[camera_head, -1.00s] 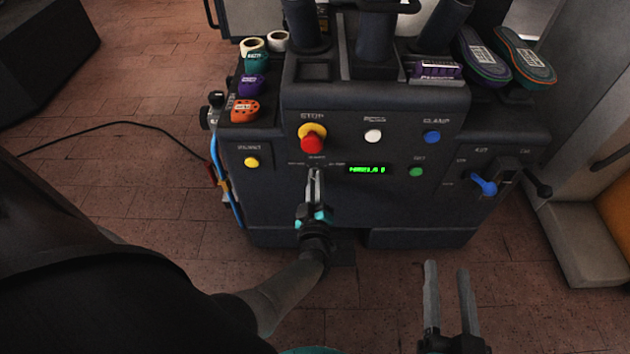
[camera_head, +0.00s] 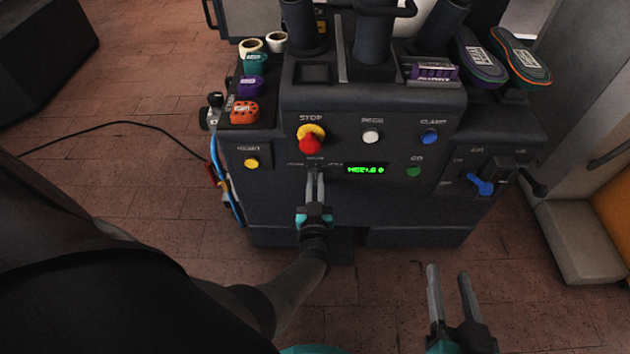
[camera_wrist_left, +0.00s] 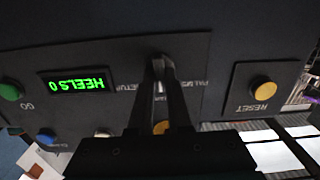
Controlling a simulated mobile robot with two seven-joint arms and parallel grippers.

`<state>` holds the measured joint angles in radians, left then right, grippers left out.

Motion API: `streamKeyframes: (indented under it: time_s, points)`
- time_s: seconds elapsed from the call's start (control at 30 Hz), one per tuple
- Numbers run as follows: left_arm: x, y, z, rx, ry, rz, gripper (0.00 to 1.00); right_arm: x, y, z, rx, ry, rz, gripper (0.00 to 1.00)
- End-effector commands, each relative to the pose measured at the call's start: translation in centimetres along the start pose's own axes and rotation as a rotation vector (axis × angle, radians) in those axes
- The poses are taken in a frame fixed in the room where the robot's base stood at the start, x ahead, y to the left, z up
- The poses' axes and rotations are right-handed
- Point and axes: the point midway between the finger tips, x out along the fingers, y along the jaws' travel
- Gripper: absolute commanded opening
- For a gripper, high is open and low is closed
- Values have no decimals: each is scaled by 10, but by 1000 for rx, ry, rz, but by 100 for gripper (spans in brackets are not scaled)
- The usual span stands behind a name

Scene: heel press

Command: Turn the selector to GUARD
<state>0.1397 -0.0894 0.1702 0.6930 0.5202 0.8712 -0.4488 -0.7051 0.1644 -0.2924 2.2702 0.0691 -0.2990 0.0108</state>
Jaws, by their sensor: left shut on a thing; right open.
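The selector (camera_wrist_left: 161,57) is a small dark knob on the machine's front panel. It shows just past my left fingertips in the left wrist view and is mostly hidden by them. My left gripper (camera_head: 314,174) is shut on it, below the red STOP button (camera_head: 310,144). Small labels flank the knob; SETUP can be read in the wrist view, the others are partly hidden or too small. The green display (camera_head: 365,170) right of the selector reads HEELS 0 in the wrist view. My right gripper (camera_head: 449,293) is open and empty, low in front of the machine.
Around the selector are the yellow RESET button (camera_head: 251,163), a white button (camera_head: 371,136), the blue CLAMP button (camera_head: 429,136), the green GO button (camera_head: 413,171) and a blue lever (camera_head: 481,185). Floor in front of the machine is clear around my right gripper.

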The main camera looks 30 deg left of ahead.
Motion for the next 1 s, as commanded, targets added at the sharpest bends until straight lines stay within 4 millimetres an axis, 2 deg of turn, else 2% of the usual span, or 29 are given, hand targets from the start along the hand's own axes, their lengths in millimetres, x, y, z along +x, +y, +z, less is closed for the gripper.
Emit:
streamKeyframes:
  time_s: [0.53, 0.57, 0.8, 1.0]
  points:
    - [-1, 0, 1, 26, -3, 1, 0, 0, 1, 1, -1, -6, 2, 50]
    - [-1, 0, 1, 26, -3, 1, 20, 0, 1, 1, -1, -6, 2, 50]
    - [-1, 0, 1, 25, -2, 0, 46, 0, 1, 0, -1, -6, 2, 50]
    - [0, 0, 0, 25, -1, 0, 46, 0, 1, 0, -1, -5, 2, 50]
